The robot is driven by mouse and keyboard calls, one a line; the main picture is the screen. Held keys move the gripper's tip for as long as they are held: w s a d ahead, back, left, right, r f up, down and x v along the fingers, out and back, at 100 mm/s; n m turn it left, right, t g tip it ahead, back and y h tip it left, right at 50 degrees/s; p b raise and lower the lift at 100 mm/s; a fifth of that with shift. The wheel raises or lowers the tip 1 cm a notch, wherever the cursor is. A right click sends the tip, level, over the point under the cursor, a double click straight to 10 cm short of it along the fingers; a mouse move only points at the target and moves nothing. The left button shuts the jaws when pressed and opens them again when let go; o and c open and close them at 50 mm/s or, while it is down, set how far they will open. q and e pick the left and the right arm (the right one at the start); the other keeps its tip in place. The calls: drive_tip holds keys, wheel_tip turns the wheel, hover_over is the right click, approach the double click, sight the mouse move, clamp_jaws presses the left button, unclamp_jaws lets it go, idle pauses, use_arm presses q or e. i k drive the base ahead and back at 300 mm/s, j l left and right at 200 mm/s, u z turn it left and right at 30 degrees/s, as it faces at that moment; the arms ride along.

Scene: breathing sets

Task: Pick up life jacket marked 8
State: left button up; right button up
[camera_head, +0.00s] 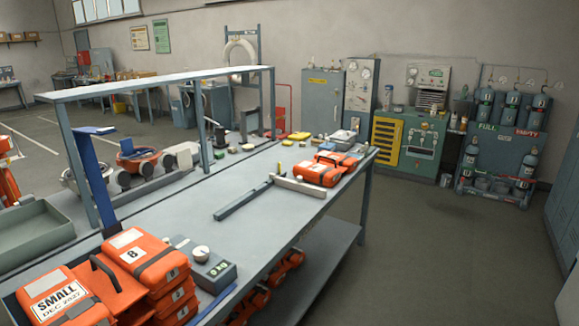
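An orange packed life jacket marked 8 (148,262) lies on top of a stack at the near left of the workbench. It has a white label with the 8, a dark strap across it and another pale label. More orange packs (173,299) lie under it, with numbers too small to read surely. To its left is an orange pack (62,298) labelled SMALL, DEC 2027, cut off by the frame. A black handle (104,270) stands between the two. Neither of my grippers is in view.
A grey box with a dial (205,262) stands just right of the stack. More orange packs (325,170) lie at the bench's far end, near a grey bar (243,201). A blue post (92,180) rises behind the stack.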

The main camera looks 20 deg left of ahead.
sight(133, 264)
drive_tip(key=i+l+u, duration=0.1)
drive_tip(key=u, duration=0.35)
drive_tip(key=i+l+u, duration=0.25)
drive_tip(key=u, duration=0.15)
drive_tip(key=i+l+u, duration=0.2)
drive_tip(key=u, duration=0.25)
drive_tip(key=i+l+u, duration=0.1)
drive_tip(key=l+u, duration=0.35)
drive_tip(key=i+l+u, duration=0.1)
drive_tip(key=l+u, duration=0.15)
drive_tip(key=u, duration=0.15)
